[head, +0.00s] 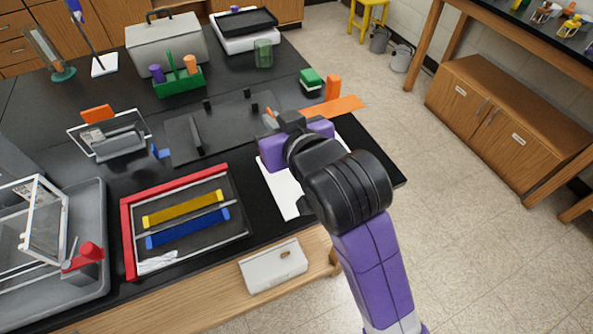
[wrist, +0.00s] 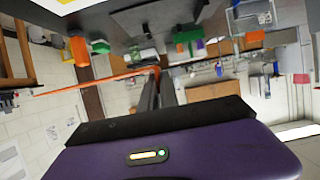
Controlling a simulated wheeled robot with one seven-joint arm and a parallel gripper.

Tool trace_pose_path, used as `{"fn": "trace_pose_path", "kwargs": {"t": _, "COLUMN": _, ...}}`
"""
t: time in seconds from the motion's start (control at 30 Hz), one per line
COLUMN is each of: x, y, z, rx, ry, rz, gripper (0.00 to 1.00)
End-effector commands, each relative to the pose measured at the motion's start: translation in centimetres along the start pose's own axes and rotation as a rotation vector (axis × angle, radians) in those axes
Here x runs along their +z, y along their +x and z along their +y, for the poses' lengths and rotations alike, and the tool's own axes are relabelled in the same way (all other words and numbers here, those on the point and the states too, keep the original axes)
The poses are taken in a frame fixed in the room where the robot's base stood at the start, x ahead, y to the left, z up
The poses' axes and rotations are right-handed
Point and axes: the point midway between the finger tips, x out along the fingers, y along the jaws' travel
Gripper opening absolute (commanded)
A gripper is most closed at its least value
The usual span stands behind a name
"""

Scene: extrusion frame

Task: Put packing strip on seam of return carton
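A flat orange strip (head: 335,108), which looks like the packing strip, sticks out to the right of my gripper (head: 275,118), past the bench edge. In the wrist view the strip (wrist: 95,83) shows thin and edge-on, with its end between the dark fingers (wrist: 160,88). My gripper appears shut on it, held above the bench. No return carton is clearly recognisable. A white box (head: 273,268) is at the bench's front edge, and a white flat thing (head: 286,190) lies partly hidden under my arm. No seam can be made out.
A red-edged tray (head: 127,235) holds a yellow strip (head: 183,209) and a blue strip (head: 188,229). A grey tub (head: 98,290) stands at left. Behind are a dark mat (head: 225,125), a green caddy (head: 180,83), a grey case (head: 165,42) and an upright orange block (head: 333,86).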

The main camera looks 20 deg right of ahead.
Motion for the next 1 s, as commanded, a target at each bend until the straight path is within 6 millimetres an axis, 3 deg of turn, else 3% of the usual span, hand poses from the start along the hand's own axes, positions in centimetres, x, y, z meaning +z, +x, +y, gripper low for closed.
{"fn": "trace_pose_path", "kwargs": {"t": 0.1, "x": 3.0, "y": 1.1, "z": 0.0, "rx": 0.001, "ry": -0.001, "rz": -0.01, "gripper": 0.0}}
{"fn": "trace_pose_path", "kwargs": {"t": 0.5, "x": 11.4, "y": 4.6, "z": 0.0, "rx": 0.001, "ry": -0.001, "rz": -0.006, "gripper": 0.0}}
{"fn": "trace_pose_path", "kwargs": {"t": 0.77, "x": 13.4, "y": 5.5, "z": 0.0, "rx": 0.001, "ry": 0.0, "rz": -0.002, "gripper": 0.0}}
{"fn": "trace_pose_path", "kwargs": {"t": 1.0, "x": 16.4, "y": 6.7, "z": 0.0, "rx": 0.001, "ry": -0.001, "rz": -0.003, "gripper": 0.0}}
